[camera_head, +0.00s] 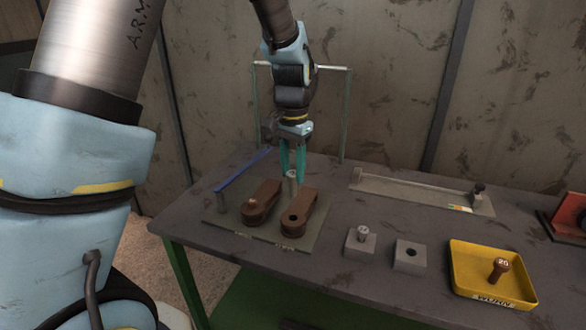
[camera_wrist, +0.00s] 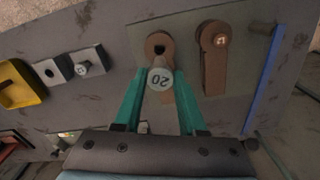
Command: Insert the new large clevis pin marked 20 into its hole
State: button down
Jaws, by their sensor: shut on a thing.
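My gripper (camera_head: 294,168) is shut on a grey pin (camera_head: 292,176) and holds it upright behind the brown clevises. In the wrist view the pin's round head (camera_wrist: 160,79) reads 20 and sits between the teal fingers (camera_wrist: 160,95). The right brown clevis (camera_head: 308,206) has an open, dark hole, which also shows in the wrist view (camera_wrist: 158,46) just beyond the pin head. The left brown clevis (camera_head: 263,200) has a copper-coloured pin head in its end. The lower end of the held pin is hidden.
A grey block (camera_head: 358,246) holds a small pin; another block (camera_head: 408,262) has an empty hole. A yellow tray (camera_head: 462,270), labelled WORN, holds a brown pin marked 20 (camera_head: 499,268). A blue bar (camera_head: 243,170) lies at left. A grey fixture (camera_head: 400,187) stands behind.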

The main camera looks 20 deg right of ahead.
aim_at(293, 196)
jog(key=shift+f+b, duration=1.75)
jog(key=shift+f, duration=1.1)
jog(key=shift+f+b, duration=1.35)
jog(key=shift+f, duration=1.35)
jog(key=shift+c, duration=2)
grip_release()
notch_tip(293, 196, up, 11)
jog(key=shift+f+b, duration=0.1)
jog(key=shift+b, duration=0.95)
